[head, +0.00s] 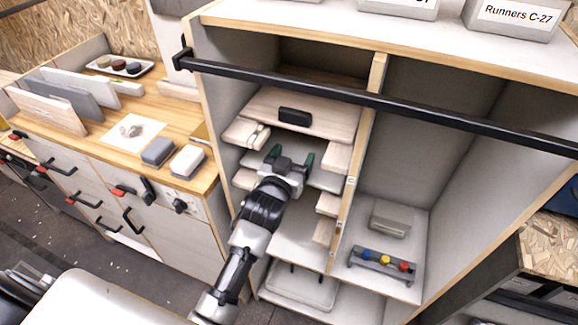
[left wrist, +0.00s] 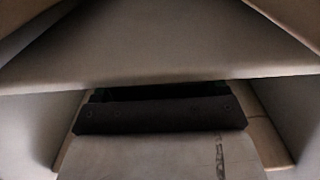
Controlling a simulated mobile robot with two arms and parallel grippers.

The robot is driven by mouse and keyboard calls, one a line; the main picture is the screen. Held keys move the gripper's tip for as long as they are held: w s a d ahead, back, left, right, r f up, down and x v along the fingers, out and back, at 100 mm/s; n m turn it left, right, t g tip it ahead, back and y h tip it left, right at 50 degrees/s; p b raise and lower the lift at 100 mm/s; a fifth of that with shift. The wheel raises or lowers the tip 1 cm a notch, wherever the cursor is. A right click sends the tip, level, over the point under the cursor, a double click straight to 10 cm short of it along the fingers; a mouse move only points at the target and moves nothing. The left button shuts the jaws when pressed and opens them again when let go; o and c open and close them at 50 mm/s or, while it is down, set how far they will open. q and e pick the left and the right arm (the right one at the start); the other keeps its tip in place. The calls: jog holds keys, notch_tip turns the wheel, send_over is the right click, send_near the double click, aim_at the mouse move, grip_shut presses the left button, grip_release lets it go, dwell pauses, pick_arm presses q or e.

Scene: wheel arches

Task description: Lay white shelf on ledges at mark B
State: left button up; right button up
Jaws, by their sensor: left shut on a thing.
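The white shelf (head: 325,179) is a pale flat board inside the narrow left bay of the cabinet. It lies roughly level between left ledges (head: 245,179) and right ledges (head: 337,157). My left gripper (head: 288,163) reaches into the bay from the front and is shut on the shelf's front part. In the left wrist view, a pale board (left wrist: 150,156) extends below a dark bar. Whether the shelf touches the ledges cannot be told. Small marks (head: 350,180) sit on the divider's front edge, too small to read. My right gripper is not in view.
A wooden board with a black handle (head: 295,116) sits just above the gripper. A dark rail (head: 400,103) crosses the cabinet front. The right bay holds a rack with coloured knobs (head: 382,262) and a grey box (head: 390,217). A workbench (head: 185,118) stands left.

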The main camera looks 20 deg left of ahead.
aim_at(297, 159)
pick_arm(q)
jog(key=shift+w+b, duration=0.7)
jog(key=shift+w, duration=0.7)
jog(key=shift+w+f, duration=0.15)
jog(key=shift+f, duration=0.05)
jog(key=shift+f+b, duration=0.55)
jog(key=shift+f, duration=0.15)
jog(key=shift+f, duration=0.1)
jog(key=o, duration=1)
jog(key=shift+o, duration=0.7)
jog(key=shift+f, duration=0.1)
